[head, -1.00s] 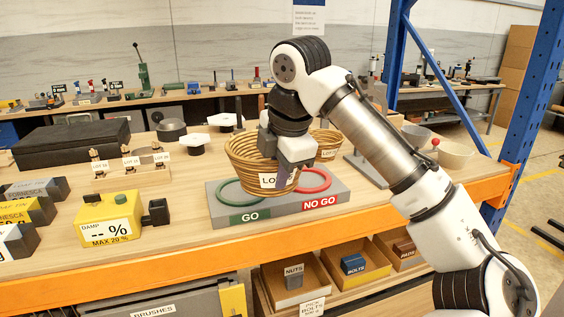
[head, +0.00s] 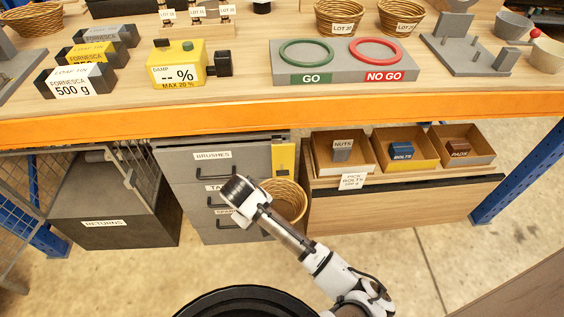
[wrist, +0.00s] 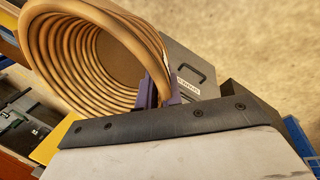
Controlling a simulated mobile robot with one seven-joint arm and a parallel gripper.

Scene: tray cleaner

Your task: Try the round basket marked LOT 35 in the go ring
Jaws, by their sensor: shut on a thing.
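My gripper (wrist: 160,92) is shut on the rim of a round wicker basket (wrist: 70,55) in the wrist view. In the head view this basket (head: 287,202) hangs low in front of the drawer cabinet, partly behind my arm; its label is not in sight. The green go ring (head: 306,52) lies empty on a grey block (head: 345,67) on the bench, marked GO. The red NO GO ring (head: 375,51) beside it is empty too. Two labelled round baskets, a left one (head: 339,14) and a right one (head: 400,14), stand behind the block; their lot numbers are hard to read.
A grey bracket stand (head: 465,55) is at right. The orange bench edge (head: 240,121) lies above the drawer cabinet (head: 215,172) and the parts boxes (head: 402,160).

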